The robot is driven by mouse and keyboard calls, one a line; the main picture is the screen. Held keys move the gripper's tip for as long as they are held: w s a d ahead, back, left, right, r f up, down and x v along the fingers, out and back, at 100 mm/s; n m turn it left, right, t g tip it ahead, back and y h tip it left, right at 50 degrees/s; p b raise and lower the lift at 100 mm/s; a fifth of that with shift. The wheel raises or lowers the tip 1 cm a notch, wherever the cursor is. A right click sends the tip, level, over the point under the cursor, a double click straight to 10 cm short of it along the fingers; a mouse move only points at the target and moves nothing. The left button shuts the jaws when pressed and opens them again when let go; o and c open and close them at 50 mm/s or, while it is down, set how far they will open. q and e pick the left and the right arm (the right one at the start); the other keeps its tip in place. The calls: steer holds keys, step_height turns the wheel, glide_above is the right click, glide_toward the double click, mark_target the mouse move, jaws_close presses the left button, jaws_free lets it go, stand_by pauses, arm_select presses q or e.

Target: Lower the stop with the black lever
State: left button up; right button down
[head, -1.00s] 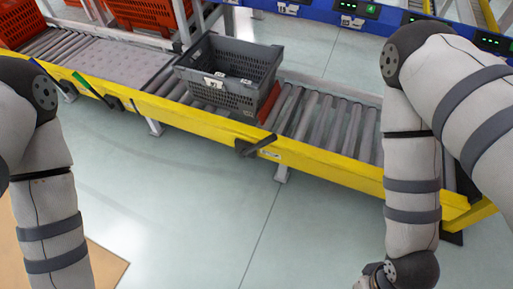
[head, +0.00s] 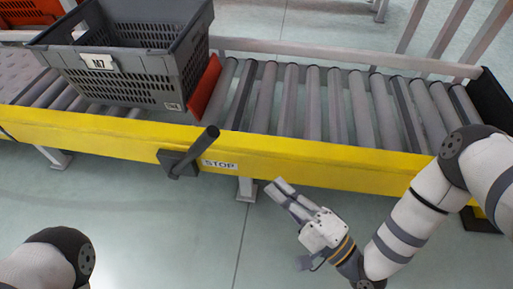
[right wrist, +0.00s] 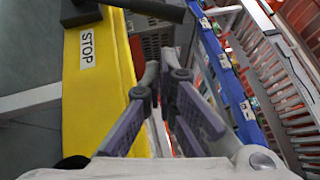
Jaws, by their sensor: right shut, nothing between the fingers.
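The black lever (head: 196,152) juts from a dark mount on the front of the yellow conveyor rail, beside a STOP label (head: 220,164). It slants up and to the right. The red stop plate (head: 206,90) stands up from the rollers, close against the right end of a grey crate (head: 128,75). My right gripper (head: 275,188) is shut and empty, below and right of the lever, apart from it. The right wrist view shows its fingers (right wrist: 166,75) together, with the lever (right wrist: 152,9) at the top edge. My left gripper is out of view.
The yellow rail (head: 310,160) runs across in front of my right gripper. Bare rollers (head: 310,100) lie right of the stop plate. Open floor lies in front of the rail. An orange tote (head: 30,12) sits at the far left.

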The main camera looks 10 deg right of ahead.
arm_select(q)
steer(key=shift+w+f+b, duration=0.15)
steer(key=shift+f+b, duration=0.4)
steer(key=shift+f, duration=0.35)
arm_select(e)
steer(key=shift+w+d+r+m+t+y, duration=0.2)
steer(key=shift+w+d+m+t+y, duration=0.25)
steer(key=shift+w+d+t, duration=0.6)
steer(key=shift+s+d, duration=0.1)
steer(key=shift+s, duration=0.05)
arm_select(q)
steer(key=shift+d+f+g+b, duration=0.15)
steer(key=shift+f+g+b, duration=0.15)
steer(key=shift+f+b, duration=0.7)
arm_select(e)
steer(key=s+a+x, duration=0.1)
steer(key=a+x, duration=0.1)
steer(key=x, duration=1.1)
steer(key=shift+s, duration=0.35)
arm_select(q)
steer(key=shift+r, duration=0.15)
arm_select(e)
steer(key=shift+a+r+g, duration=0.1)
steer(key=shift+g, duration=0.15)
